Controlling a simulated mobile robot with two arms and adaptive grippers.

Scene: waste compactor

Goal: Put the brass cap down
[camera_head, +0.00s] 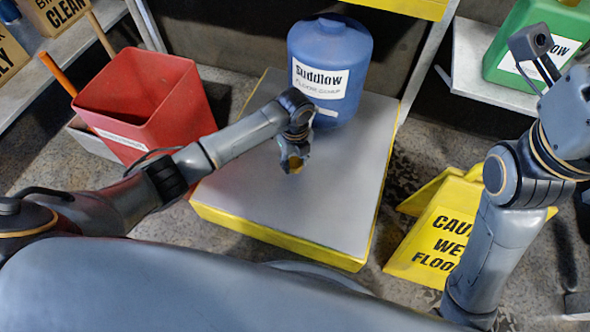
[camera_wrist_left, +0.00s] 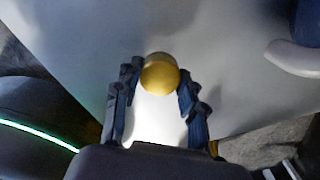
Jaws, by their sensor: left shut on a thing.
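The brass cap (camera_wrist_left: 159,73) is a round, gold-coloured piece between the fingertips in the left wrist view. In the head view the cap (camera_head: 296,165) shows small at the tip of my left gripper (camera_head: 293,163). My left gripper is shut on it, over the grey top of a low platform with yellow sides (camera_head: 250,190). I cannot tell whether the cap touches the platform.
A blue Suddlow jug (camera_head: 335,55) stands on the platform's back part. A red bin (camera_head: 150,105) stands left of the platform, and a yellow wet-floor sign (camera_head: 440,230) to its right. A green jug (camera_head: 540,50) sits on a right shelf. The platform's front and right top is clear.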

